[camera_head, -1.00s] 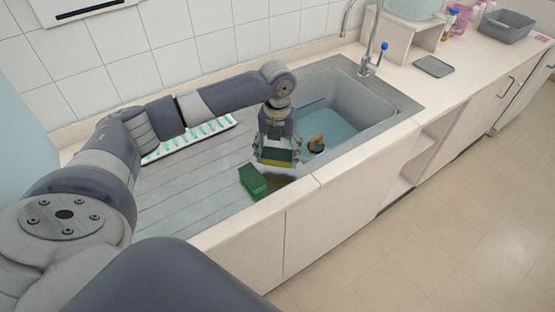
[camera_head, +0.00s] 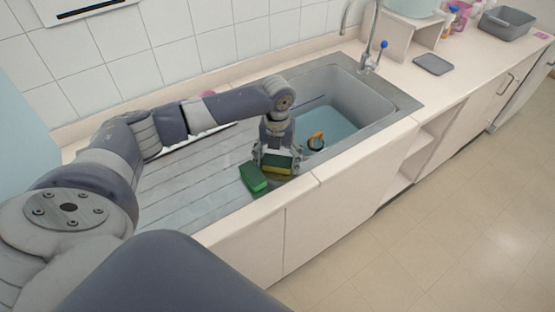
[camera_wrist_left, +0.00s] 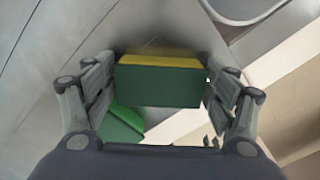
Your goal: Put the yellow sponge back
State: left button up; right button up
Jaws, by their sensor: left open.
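The yellow sponge (camera_head: 278,169), with a dark green upper layer, is at the counter strip between the drainboard and the sink. My left gripper (camera_head: 275,165) is over it, open, with a finger on each side. In the left wrist view the sponge (camera_wrist_left: 160,82) lies between the fingers (camera_wrist_left: 160,95), its green face toward the camera and a yellow edge behind; narrow gaps show at its sides. A green sponge (camera_head: 253,178) lies just left of it on the drainboard; it also shows in the left wrist view (camera_wrist_left: 122,124). My right gripper is not in view.
A tap (camera_head: 371,45) stands behind. The ribbed drainboard (camera_head: 185,185) is mostly clear; a white rack behind it is largely hidden by my arm.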

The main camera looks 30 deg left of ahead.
aim_at(278, 159)
pick_arm(q)
jog(key=shift+r, duration=0.1)
notch_tip(278, 159, up, 12)
jog(key=b, duration=0.2)
jog(key=shift+b, duration=0.35)
dwell(0.3)
